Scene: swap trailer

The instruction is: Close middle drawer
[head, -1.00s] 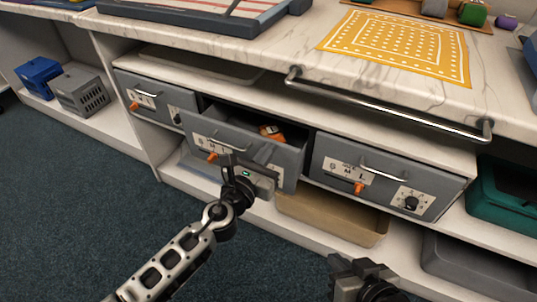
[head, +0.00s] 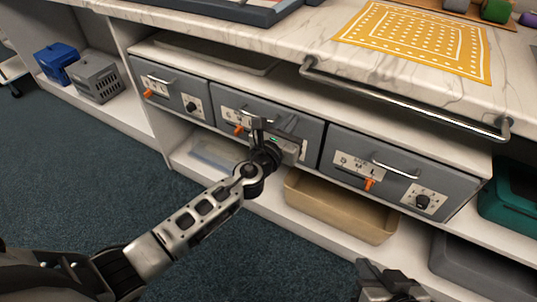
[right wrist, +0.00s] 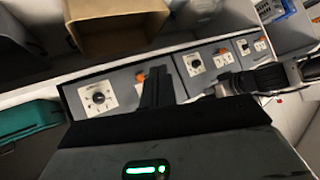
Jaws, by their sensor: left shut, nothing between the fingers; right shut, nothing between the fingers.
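The middle drawer (head: 232,95) is a grey drawer front with a handle, a label and an orange tab. In the head view its front stands about level with the drawers on both sides, and its inside does not show. My left gripper (head: 275,124) is shut and empty, up against the drawer's front by the handle, hiding part of it. I cannot tell whether it touches. The middle drawer also shows in the right wrist view (right wrist: 194,64). My right gripper (head: 375,272) is shut and empty, low in front of the unit, away from the middle drawer.
The left drawer (head: 170,90) and right drawer (head: 345,145) look shut. A metal rail (head: 400,100) runs along the marble counter's front. A tan bin (head: 340,210) and a teal bin (head: 507,195) sit on the lower shelving. The carpet in front is clear.

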